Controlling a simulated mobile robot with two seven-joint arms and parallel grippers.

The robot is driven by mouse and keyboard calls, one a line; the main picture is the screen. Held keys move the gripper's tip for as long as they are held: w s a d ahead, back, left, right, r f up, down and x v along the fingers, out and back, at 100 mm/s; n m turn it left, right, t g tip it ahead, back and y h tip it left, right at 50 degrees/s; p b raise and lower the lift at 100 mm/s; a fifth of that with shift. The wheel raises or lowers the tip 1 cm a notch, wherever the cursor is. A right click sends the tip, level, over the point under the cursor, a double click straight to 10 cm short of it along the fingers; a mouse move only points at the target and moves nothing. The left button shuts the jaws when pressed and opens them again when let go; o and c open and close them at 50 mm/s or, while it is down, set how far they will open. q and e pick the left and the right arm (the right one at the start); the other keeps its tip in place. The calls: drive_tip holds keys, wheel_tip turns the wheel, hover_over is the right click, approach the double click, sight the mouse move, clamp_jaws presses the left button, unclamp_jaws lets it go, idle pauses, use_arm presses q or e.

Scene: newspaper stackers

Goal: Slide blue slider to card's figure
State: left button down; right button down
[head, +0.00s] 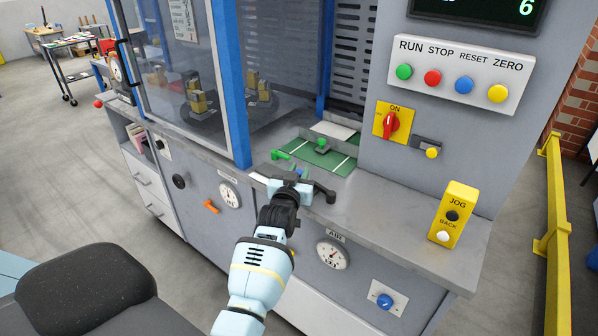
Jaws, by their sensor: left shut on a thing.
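My left gripper (300,180) is over the front of the grey counter, beside the green plate. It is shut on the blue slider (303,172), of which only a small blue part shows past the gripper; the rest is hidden. The green plate (336,160) carries white lines and a green knob (322,145). A second green handle (281,155) lies to its left. A pale flat piece (258,177) shows left of the gripper; I cannot tell whether it is the card, and no figure is readable. My right gripper is not in view.
A yellow JOG/BACK box (452,213) stands on the counter at right. A button panel (452,78) and a red switch (392,122) are on the upright wall behind. A blue post (231,90) rises at left. The counter (375,205) is clear between gripper and yellow box.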

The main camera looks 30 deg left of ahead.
use_arm(q)
drive_tip(key=shift+a, duration=0.1)
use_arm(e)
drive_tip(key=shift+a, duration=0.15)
use_arm(q)
drive_tip(key=c, duration=1.2)
unclamp_jaws()
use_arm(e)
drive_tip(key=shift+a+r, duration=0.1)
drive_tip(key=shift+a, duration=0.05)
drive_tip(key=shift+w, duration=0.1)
use_arm(q)
drive_tip(key=v, duration=0.8)
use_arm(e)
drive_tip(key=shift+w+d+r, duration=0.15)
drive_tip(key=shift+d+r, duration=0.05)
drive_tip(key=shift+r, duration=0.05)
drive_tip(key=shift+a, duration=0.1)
